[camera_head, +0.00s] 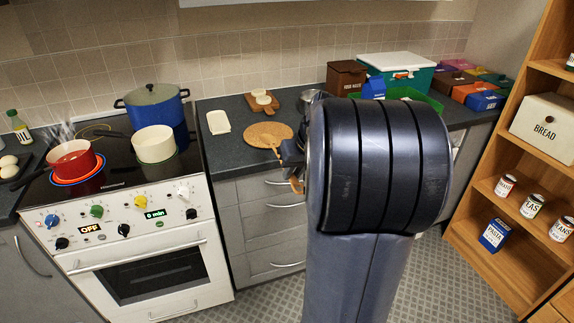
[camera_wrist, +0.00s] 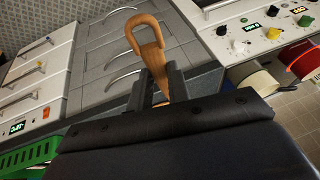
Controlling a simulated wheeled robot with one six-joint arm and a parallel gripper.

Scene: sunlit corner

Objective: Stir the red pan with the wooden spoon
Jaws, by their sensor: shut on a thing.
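My gripper (camera_head: 290,165) is over the front edge of the counter, well to the right of the pan. In the wrist view my gripper (camera_wrist: 163,88) is shut on the wooden spoon (camera_wrist: 148,38), whose looped end sticks out past the fingers. In the head view only a bit of the spoon (camera_head: 297,186) shows; my arm hides the rest.
A cream pot (camera_head: 153,147) stands right of the red pan and a blue lidded pot (camera_head: 155,108) behind it. A round wooden board (camera_head: 268,135) lies on the counter (camera_head: 230,150). Boxes and a green crate (camera_head: 425,101) crowd the right counter. A wooden shelf (camera_head: 470,222) stands at right.

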